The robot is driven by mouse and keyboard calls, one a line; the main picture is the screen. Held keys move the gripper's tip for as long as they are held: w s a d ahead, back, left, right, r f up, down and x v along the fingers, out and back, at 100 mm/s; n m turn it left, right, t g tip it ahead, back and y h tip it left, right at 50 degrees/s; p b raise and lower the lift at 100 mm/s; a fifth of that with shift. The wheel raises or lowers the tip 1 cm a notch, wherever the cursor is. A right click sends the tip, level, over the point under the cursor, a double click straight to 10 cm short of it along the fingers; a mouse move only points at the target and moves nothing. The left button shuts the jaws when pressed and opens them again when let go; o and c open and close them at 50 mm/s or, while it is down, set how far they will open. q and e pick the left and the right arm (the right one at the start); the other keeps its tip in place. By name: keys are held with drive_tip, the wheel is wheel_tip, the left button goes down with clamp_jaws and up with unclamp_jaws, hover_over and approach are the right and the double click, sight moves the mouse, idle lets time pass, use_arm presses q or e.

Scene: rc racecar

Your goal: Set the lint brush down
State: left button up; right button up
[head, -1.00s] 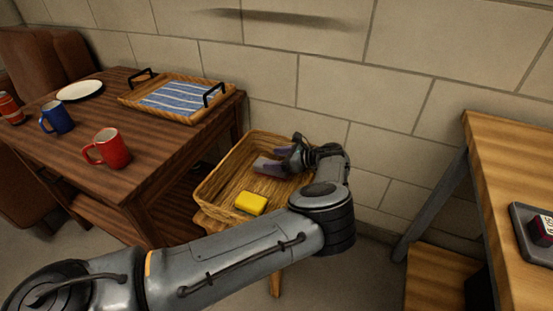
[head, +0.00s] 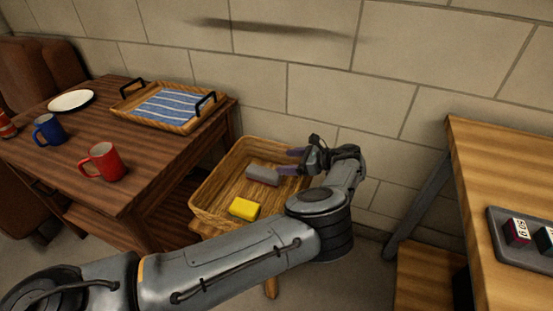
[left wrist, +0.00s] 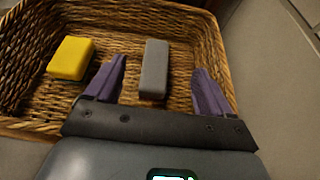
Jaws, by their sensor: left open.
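The lint brush (head: 263,175), a grey block, lies in the wicker basket (head: 203,196), to the right of and behind a yellow sponge-like block (head: 243,208). In the left wrist view the lint brush (left wrist: 155,68) lies lengthwise on the basket floor, with a reddish-brown part showing at its near end. My left gripper (head: 290,161) is open at the basket's right side, its purple fingers spread toward the brush. In the left wrist view clear gaps show between the brush and both fingers. My right gripper is not in view.
The dark wooden table on the left holds a red mug (head: 104,163), a blue mug (head: 49,131), a white plate (head: 71,101) and a tray (head: 128,106) with striped cloth. A lighter wooden table (head: 485,160) with a dark tray stands at right. A block wall is behind.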

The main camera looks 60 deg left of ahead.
use_arm(q)
drive_tip(key=v, duration=0.3)
drive_tip(key=shift+w+d+r, duration=0.1)
drive_tip(key=shift+w+d, duration=0.15)
drive_tip(key=shift+d, duration=0.05)
idle(0.3)
